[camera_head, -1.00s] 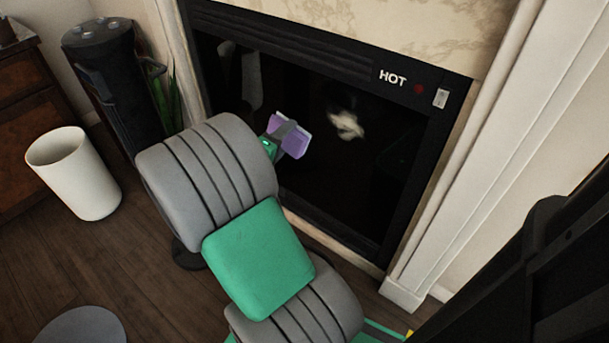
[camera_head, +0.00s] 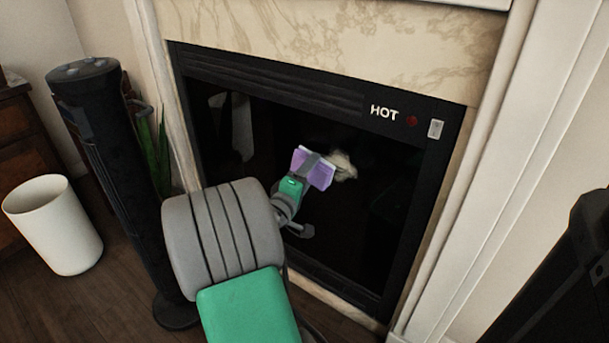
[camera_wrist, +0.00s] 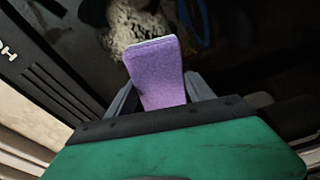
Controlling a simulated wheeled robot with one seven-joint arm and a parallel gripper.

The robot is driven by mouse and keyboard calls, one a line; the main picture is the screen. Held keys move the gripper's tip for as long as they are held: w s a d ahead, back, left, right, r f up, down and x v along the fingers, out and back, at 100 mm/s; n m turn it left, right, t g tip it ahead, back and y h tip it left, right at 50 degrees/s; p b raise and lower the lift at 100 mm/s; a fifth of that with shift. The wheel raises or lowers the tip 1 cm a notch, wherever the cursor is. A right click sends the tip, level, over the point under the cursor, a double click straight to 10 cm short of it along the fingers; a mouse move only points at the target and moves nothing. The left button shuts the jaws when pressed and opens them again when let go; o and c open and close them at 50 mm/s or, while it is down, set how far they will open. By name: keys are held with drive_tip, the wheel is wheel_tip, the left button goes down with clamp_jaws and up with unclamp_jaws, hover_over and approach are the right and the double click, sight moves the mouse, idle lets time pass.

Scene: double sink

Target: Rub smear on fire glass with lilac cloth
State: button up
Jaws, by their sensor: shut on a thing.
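The lilac cloth (camera_head: 319,173) is a small folded pad with a pale edge, held out in front of the fireplace glass (camera_head: 340,230). My gripper (camera_head: 306,170) is shut on it; the wrist view shows the cloth (camera_wrist: 158,75) between the two grey fingers (camera_wrist: 160,95). The smear (camera_head: 344,166) is a whitish patch on the dark glass, just right of the cloth and partly hidden by it in the head view. In the wrist view the smear (camera_wrist: 127,24) lies just beyond the cloth's far end. I cannot tell whether the cloth touches the glass.
The black fireplace frame carries a "HOT" label (camera_head: 384,112), a red dot (camera_head: 412,121) and a small switch plate (camera_head: 435,129). A black tower heater or fan (camera_head: 110,170) and a white bin (camera_head: 58,225) stand on the floor to the left.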

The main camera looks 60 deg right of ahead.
drive_tip(key=shift+s+d, duration=0.15)
drive_tip(key=shift+d, duration=0.8)
idle(0.5)
